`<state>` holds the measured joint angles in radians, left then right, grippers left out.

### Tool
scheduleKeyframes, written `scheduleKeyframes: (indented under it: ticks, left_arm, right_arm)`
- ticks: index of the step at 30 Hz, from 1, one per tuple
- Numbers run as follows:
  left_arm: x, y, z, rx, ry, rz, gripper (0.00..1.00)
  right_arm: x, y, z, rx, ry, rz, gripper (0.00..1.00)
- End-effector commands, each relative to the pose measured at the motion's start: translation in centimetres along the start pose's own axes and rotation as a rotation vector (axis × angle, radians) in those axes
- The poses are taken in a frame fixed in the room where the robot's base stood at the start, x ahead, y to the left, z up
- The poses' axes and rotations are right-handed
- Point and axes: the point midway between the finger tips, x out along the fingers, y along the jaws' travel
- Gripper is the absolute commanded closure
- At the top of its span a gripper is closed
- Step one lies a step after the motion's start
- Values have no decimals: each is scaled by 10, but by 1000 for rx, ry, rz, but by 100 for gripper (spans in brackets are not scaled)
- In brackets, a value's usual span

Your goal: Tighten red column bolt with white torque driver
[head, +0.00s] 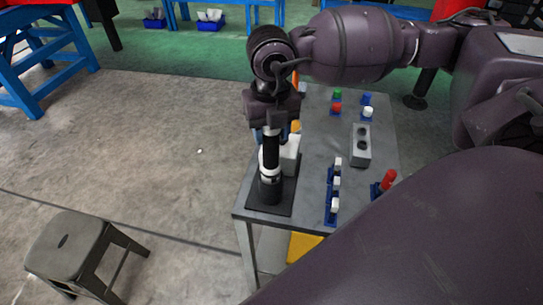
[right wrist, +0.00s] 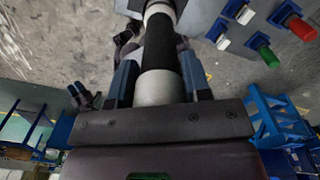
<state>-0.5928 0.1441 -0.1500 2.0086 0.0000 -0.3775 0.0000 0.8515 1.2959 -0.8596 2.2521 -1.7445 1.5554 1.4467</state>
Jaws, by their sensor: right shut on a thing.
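The torque driver (head: 270,165), black with white bands, stands upright on a black pad (head: 270,197) at the table's near left corner. My right gripper (head: 271,128) points down from above and is shut around the driver's upper part. In the right wrist view the driver (right wrist: 158,45) lies between the two fingers of the gripper (right wrist: 160,82). A red bolt-like piece (head: 388,180) sits in a blue holder at the table's right; another red piece (head: 337,107) sits farther back. I cannot tell which is the column bolt. My left gripper is not in view.
The grey table (head: 310,195) also holds a white block (head: 289,157) beside the driver, a grey block with dark holes (head: 361,145), and several white, green and blue pieces in blue holders. A stool (head: 65,242) stands at lower left.

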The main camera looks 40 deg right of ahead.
Motion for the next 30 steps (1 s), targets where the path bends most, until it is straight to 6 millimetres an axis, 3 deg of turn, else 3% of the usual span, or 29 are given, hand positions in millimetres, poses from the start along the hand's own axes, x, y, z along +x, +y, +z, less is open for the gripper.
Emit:
scheduleKeyframes:
  ticks: [30]
  left_arm:
    - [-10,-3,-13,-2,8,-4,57]
  right_arm:
    - [-36,0,0,0,-4,2,97]
